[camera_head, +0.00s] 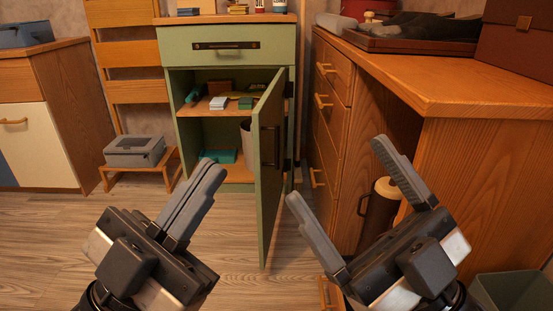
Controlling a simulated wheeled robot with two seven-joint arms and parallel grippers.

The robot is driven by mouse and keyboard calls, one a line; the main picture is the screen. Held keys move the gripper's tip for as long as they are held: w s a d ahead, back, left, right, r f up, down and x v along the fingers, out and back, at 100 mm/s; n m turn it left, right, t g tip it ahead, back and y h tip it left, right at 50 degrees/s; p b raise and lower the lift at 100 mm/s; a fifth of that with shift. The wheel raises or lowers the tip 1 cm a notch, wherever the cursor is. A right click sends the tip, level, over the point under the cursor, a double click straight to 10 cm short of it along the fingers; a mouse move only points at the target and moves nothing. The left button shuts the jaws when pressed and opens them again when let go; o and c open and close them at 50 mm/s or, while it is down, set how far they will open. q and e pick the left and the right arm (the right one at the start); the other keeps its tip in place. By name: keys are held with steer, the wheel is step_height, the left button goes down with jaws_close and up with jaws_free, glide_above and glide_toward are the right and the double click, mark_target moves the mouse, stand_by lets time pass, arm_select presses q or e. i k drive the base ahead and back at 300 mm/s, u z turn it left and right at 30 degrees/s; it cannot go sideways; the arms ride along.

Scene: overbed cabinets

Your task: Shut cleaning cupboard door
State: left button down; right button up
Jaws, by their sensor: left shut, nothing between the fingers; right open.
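The cleaning cupboard (172,95) is a green cabinet at the back centre, with a drawer (228,45) at the top that looks shut. Its green door (267,175) is hinged on the right and stands wide open towards me, seen nearly edge-on, with a dark handle on it. Inside, shelves hold small boxes and a grey bin (246,138). My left gripper (215,172) is shut and empty, left of the door and in front of the opening. My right gripper (335,172) is open and empty, to the right of the door. Neither appears to touch the door.
A wooden desk (447,88) with drawers stands close on the right, near my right gripper. A brown cylinder (380,214) stands under it. A wooden chair (130,85) with a grey box (135,151) is left of the cupboard. Floor is clear at front left.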

mark_target(268, 116)
steer(key=u, duration=0.5)
steer(key=k, duration=0.6)
steer(key=u, duration=0.85)
steer(key=i, duration=1.3)
steer(key=z, duration=0.9)
